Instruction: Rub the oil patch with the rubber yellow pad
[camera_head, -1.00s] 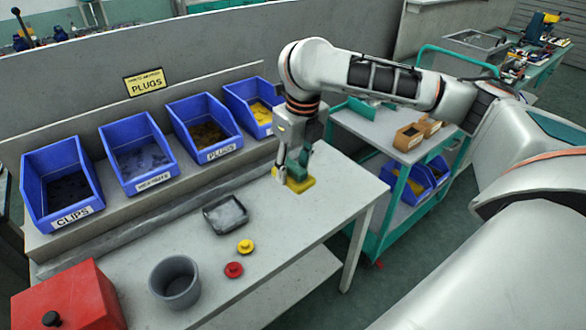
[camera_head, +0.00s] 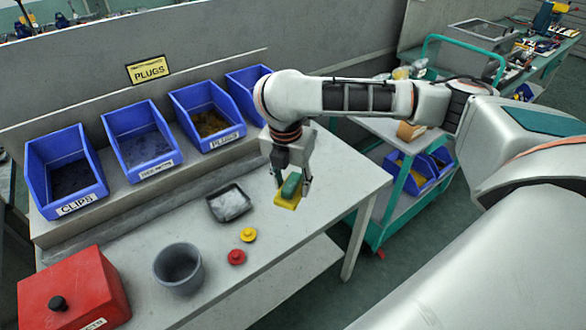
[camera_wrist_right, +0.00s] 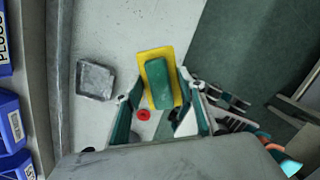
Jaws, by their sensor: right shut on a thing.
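The yellow pad (camera_head: 285,203) has a green grip block (camera_head: 291,186) on its back. My right gripper (camera_head: 290,182) is shut on the green block, with the yellow pad underneath, over the right part of the grey workbench (camera_head: 335,180). In the right wrist view the yellow pad (camera_wrist_right: 153,61) and green block (camera_wrist_right: 167,86) show between the two fingers. The pad looks slightly tilted; I cannot tell whether it touches the bench. No oil patch can be made out; it may be hidden under the pad or arm. My left gripper is not in view.
A dark square tray (camera_head: 228,219), a yellow disc (camera_head: 249,234), a red disc (camera_head: 236,257), a grey cup (camera_head: 178,268) and a red box (camera_head: 73,292) stand left of the gripper. Blue bins (camera_head: 64,172) line the back. A green-framed cart (camera_head: 373,232) stands right.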

